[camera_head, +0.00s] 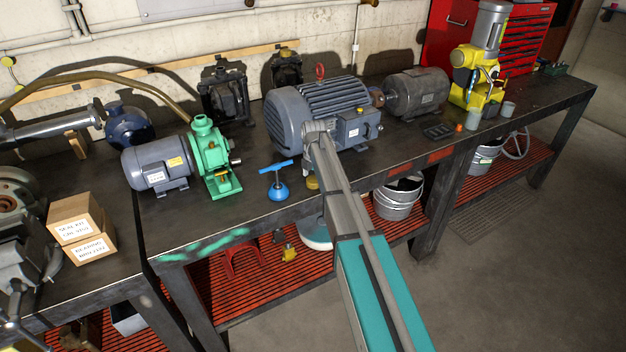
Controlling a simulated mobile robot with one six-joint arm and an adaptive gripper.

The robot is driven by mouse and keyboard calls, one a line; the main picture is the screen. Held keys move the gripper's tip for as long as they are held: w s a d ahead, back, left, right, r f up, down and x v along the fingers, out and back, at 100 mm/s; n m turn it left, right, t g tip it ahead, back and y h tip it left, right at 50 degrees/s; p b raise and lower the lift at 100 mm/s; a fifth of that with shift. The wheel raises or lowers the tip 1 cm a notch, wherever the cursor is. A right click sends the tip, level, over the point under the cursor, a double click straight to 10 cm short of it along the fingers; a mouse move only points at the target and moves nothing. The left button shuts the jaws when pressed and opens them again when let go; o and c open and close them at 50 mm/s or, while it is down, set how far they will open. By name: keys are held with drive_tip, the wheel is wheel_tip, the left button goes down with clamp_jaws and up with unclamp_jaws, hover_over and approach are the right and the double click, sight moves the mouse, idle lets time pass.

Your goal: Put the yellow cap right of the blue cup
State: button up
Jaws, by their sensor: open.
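A blue round thing (278,191), which I take for the blue cup, stands on the bench near its front edge. A stem with a blue T-shaped bar (275,167) rises above it; I cannot tell whether they are one piece. A small yellow piece (312,183), likely the yellow cap, lies just right of the blue thing, apart from it. My arm partly hides it on its right. My arm reaches up from the bottom over the bench front.
A green pump (213,160) with a grey motor (154,166) stands left. A large grey motor (322,108) stands behind my arm. Boxes (82,226) sit far left. An orange cup (473,118) and grey cups stand right. The bench front left of the blue thing is clear.

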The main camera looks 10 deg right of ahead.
sight(314, 179)
wheel_tip(314, 179, up, 12)
drive_tip(key=p, duration=1.2)
drive_tip(key=shift+r, duration=0.1)
idle(0.6)
drive_tip(key=s+m, duration=2.4)
drive_tip(key=s, duration=0.5)
drive_tip(key=shift+a+m, duration=0.15)
drive_tip(key=shift+m, duration=0.15)
